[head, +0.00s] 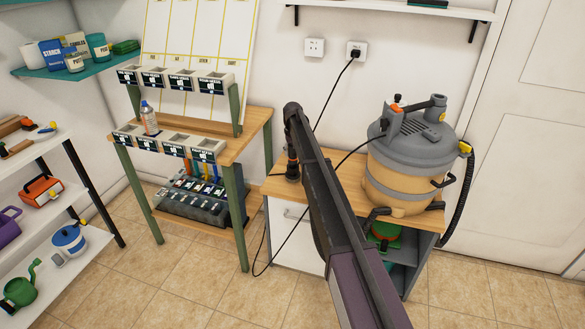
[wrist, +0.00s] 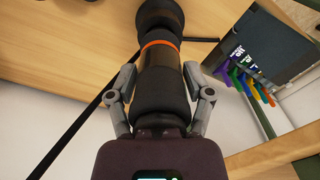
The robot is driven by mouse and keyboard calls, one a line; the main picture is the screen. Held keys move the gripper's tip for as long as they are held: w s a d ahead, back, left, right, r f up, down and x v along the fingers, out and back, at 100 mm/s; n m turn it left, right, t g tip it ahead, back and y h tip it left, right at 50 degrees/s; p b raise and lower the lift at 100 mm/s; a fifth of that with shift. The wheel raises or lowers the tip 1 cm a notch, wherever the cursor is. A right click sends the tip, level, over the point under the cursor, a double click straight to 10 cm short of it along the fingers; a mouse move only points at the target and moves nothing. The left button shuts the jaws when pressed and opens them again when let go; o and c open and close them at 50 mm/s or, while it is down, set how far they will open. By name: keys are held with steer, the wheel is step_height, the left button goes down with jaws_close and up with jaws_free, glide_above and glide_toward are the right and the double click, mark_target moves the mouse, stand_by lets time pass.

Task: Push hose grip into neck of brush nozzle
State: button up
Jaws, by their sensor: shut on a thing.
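My gripper (wrist: 167,88) is shut on a black cylindrical piece with an orange ring, which looks like the hose grip (wrist: 160,72). One grey finger lies on each side of it. Beyond the ring, a wider dark round part (wrist: 160,14) shows at the top of the wrist view; it may be the brush nozzle, and I cannot tell whether the two are joined. In the head view, the hose grip (head: 292,156) hangs roughly upright beyond the end of my arm. A dark base (head: 292,174) stands under it on the wooden worktop. My arm hides most of the gripper there.
The grey and tan vacuum (head: 405,175) stands on the worktop (head: 280,190) right of my arm, its black hose (head: 460,200) hanging at the right. A black power cord (head: 331,90) crosses the area. A wooden rack (head: 232,150) stands at the left.

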steer(key=shift+f+b, duration=0.95)
steer(key=shift+f, duration=0.05)
stand_by(0.9)
steer(key=o, duration=1.1)
steer(key=shift+o, duration=0.2)
step_height(320, 180, up, 4)
steer(key=p, duration=0.3)
steer(key=shift+w+f+p, duration=0.1)
steer(key=shift+f+p, duration=0.1)
steer(key=shift+p, duration=0.15)
step_height(320, 180, up, 4)
steer(key=p, duration=0.3)
steer(key=shift+f+p, duration=0.2)
steer(key=shift+p, duration=0.1)
steer(key=s+d+f+b, duration=0.7)
steer(key=s+d, duration=0.1)
steer(key=s, duration=0.2)
steer(key=s+d+f+b, duration=0.7)
steer(key=s+d, duration=0.2)
steer(key=s, duration=0.2)
steer(key=shift+f+b, duration=0.25)
steer(key=shift+b, duration=0.05)
